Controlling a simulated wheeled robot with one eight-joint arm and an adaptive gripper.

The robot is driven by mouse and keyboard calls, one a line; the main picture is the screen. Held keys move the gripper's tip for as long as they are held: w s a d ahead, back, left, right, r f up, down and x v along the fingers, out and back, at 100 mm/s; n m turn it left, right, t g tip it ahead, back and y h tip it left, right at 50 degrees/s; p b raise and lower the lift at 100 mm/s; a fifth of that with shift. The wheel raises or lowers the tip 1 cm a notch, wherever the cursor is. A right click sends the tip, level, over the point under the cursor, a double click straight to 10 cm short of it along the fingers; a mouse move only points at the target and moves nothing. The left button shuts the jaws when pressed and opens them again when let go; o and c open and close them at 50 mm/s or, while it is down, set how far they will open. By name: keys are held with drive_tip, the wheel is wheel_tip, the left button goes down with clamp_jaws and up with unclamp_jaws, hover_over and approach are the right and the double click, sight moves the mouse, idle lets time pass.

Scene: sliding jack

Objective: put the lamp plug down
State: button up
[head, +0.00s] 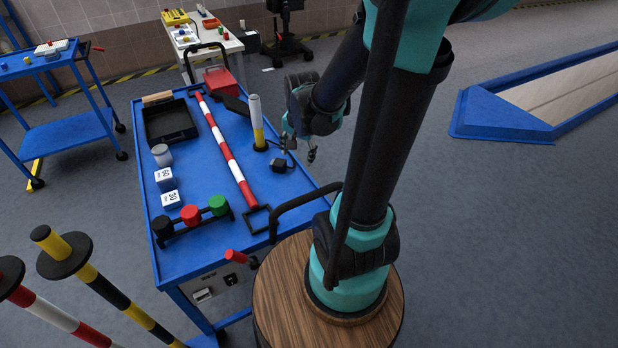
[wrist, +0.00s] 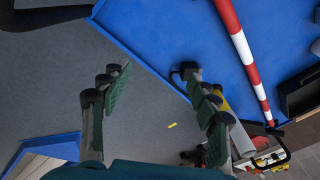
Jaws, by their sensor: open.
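The lamp plug (head: 281,165), a small black block, lies on the blue table (head: 205,245) near its right edge, beside the foot of a white and yellow post (head: 256,118). In the wrist view a dark piece that looks like the plug (wrist: 185,70) is at the table's edge, partly hidden behind a finger. My gripper (head: 299,149) is just right of the plug and above it, by the table's right edge. In the wrist view my gripper (wrist: 162,95) has its fingers wide apart with nothing between them.
A red and white bar (head: 225,148) lies along the table. A black tray (head: 170,122), white blocks (head: 168,188) and a rack with red, black and green knobs (head: 190,215) are on the left.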

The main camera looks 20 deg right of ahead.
drive_tip(key=s+f+n+t, duration=0.1)
drive_tip(key=s+n, duration=0.7)
drive_tip(key=s, duration=0.1)
drive_tip(key=shift+s+d+f+n, duration=0.3)
drive_tip(key=shift+d+f, duration=0.05)
drive_tip(key=shift+f, duration=0.05)
drive_tip(key=shift+c, duration=0.5)
